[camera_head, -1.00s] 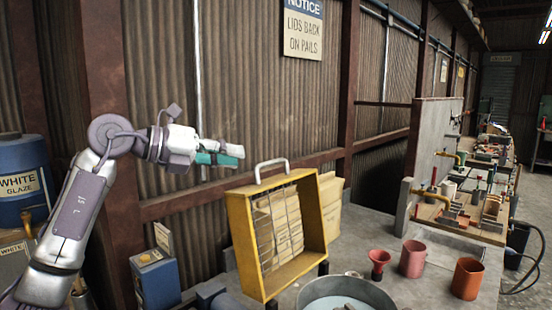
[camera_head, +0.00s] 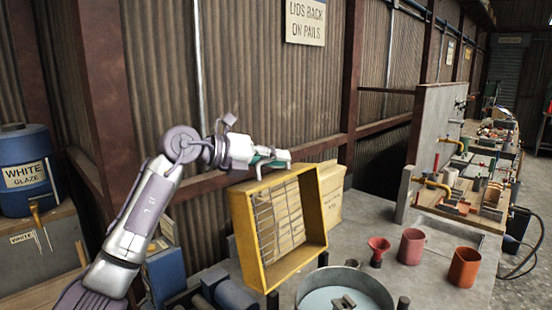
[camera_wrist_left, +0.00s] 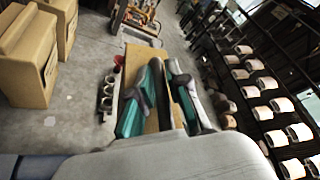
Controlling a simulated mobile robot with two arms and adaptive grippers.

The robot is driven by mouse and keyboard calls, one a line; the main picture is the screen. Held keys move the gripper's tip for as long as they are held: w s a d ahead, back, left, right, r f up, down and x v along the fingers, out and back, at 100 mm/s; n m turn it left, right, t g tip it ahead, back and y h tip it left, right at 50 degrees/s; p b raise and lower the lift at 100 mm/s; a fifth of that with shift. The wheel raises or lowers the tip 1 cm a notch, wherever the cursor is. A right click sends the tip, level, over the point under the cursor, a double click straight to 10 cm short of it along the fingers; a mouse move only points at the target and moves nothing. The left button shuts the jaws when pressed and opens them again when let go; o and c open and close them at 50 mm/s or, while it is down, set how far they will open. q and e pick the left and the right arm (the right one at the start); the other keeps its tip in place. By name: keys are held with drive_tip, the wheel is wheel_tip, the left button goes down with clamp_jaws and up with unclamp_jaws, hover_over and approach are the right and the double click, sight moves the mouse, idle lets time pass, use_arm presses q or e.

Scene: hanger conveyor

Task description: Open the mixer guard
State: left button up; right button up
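The mixer guard is a yellow frame (camera_head: 318,222) with a wire mesh. It stands tilted up behind and left of the round mixer tub (camera_head: 383,291), whose top shows uncovered. My left gripper (camera_head: 278,160) is at the guard's top edge and covers most of the pale handle there. I cannot tell whether it touches the handle. In the left wrist view my left gripper (camera_wrist_left: 163,66) shows two fingers with teal pads and a gap between them. No grip on the handle can be made out. My right gripper is not in view.
A red funnel (camera_head: 378,249) and two reddish pots (camera_head: 412,246) (camera_head: 465,267) stand right of the tub. Paper sacks (camera_head: 332,198) are behind the guard. A blue glaze barrel (camera_head: 25,170) is at the left. The corrugated wall is close behind my arm.

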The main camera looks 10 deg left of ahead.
use_arm(q)
clamp_jaws()
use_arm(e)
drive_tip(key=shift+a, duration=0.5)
use_arm(q)
drive_tip(key=s+d+r+m+y+b, duration=0.1)
drive_tip(key=s+d+m+b, duration=0.1)
drive_tip(key=s+d, duration=0.2)
drive_tip(key=d, duration=0.3)
drive_tip(key=shift+s+r+m+y, duration=0.3)
drive_tip(key=shift+s+r+y, duration=0.05)
drive_tip(key=shift+y, duration=0.05)
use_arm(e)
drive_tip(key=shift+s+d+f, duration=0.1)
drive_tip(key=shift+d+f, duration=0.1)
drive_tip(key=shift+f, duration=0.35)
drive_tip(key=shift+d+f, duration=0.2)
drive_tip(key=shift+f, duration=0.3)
use_arm(q)
drive_tip(key=shift+o, duration=1.4)
unclamp_jaws()
